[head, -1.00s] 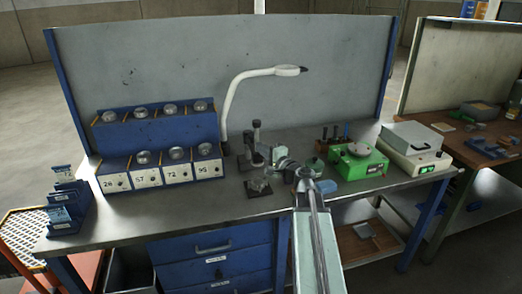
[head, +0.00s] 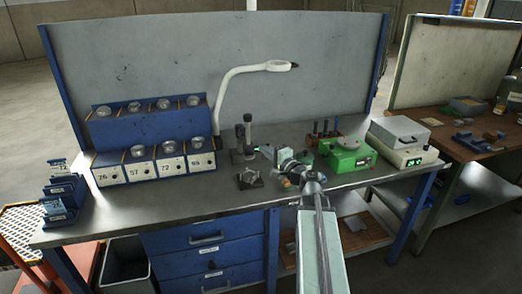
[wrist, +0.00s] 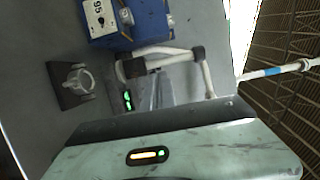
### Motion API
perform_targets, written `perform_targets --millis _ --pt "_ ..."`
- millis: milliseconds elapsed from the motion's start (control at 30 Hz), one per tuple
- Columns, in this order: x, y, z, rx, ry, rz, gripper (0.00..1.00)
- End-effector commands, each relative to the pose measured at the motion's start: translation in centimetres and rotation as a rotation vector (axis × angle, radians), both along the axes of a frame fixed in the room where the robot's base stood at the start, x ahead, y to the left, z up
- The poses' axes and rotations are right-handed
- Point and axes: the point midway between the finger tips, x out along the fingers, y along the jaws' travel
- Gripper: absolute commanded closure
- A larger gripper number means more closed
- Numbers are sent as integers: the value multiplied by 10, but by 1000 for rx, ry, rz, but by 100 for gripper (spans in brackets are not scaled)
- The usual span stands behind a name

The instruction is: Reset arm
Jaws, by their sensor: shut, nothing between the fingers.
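My arm reaches over the front of the metal workbench (head: 110,215). My gripper (head: 261,151) shows small in the head view, shut and empty above the bench, pointing left near the upright black-and-grey stand (head: 246,138). A small dark fixture with a metal ring (head: 249,178) sits on the bench below and left of the gripper, apart from it. The fixture also shows in the wrist view (wrist: 78,83). My pale green arm housing fills the bottom of the wrist view; the fingertips are hard to make out there.
A blue rack (head: 155,132) with numbered boxes and metal cups stands at the left. A white lamp (head: 231,82) arches behind. A green device (head: 347,157) and a white device (head: 402,147) stand at the right. Blue holders (head: 61,195) stand far left. The bench's front left is clear.

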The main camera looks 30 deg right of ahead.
Motion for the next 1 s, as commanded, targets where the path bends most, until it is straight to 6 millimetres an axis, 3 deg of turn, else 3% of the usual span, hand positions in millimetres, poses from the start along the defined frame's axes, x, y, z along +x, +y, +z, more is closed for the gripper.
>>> perform_targets --millis 300,400,467,567,600,733,800,900,967,1000 --pt "2 6 0 0 0 8 100" --pt "11 29 0 0 0 40 100" --pt "22 59 0 0 1 84 100" --pt "40 138 -5 -26 16 193 100" --pt "44 174 -12 -69 37 247 100" --pt "35 281 -52 -275 140 462 100" --pt "19 333 -82 -416 213 596 100" --pt "-22 388 -137 -664 362 804 100" --pt "-55 401 -174 -837 487 926 100" --pt "-75 396 -194 -942 579 987 100"
